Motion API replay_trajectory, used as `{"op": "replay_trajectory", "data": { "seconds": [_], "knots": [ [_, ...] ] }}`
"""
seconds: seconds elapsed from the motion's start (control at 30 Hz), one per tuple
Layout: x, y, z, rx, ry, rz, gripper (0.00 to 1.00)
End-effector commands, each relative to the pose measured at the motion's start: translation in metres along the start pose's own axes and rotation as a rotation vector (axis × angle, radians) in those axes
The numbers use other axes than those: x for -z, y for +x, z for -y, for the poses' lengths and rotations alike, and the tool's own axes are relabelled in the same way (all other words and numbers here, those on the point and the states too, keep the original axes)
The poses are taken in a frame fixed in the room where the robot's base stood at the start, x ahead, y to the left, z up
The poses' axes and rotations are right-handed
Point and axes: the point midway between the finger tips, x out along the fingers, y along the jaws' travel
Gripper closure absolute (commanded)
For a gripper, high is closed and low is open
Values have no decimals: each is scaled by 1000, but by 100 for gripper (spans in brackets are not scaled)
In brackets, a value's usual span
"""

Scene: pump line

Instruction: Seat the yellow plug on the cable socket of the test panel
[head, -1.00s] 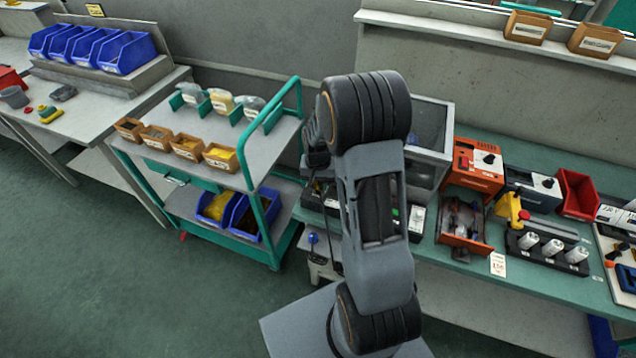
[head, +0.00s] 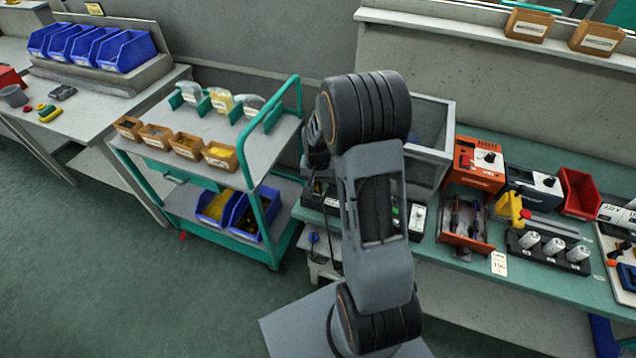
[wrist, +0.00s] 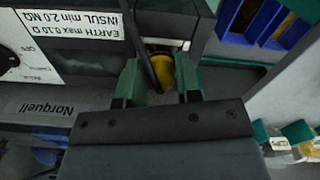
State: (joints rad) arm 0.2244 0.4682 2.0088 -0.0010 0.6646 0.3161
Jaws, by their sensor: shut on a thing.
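In the wrist view my gripper (wrist: 161,82) has its green fingertips closed on the yellow plug (wrist: 165,70), one on each side. A dark cable runs down across the plug. The plug is right at the edge of a dark housing with a pale strip. I cannot tell whether it touches the socket or sits in it. The test panel (wrist: 45,62), with a pale face and printed limits, is at the left. The cable socket itself is not clearly visible. In the head view my arm hides the gripper, the plug and much of the panel.
A teal trolley (head: 272,228) with small boxes stands left of my arm. On the bench to the right are an orange open box (head: 468,238), a red bin (head: 579,192) and a black holder with white cylinders (head: 546,252). Blue bins (wrist: 268,22) show in the wrist view.

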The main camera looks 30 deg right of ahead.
Motion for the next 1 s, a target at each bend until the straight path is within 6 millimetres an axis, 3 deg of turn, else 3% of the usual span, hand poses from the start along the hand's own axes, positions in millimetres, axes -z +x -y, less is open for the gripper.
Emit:
{"op": "replay_trajectory", "data": {
  "seconds": [0.43, 0.47, 0.5, 0.77, 0.93, 1.0],
  "knots": [
    [0, 3, 0, 0, 0, 0, 92],
    [0, 3, 0, 0, 0, 0, 67],
    [0, 3, 0, 0, 0, 0, 63],
    [0, 3, 0, 0, 0, 0, 38],
    [0, 3, 0, 0, 0, 0, 37],
    [0, 3, 0, 0, 0, 0, 31]
  ]
}}
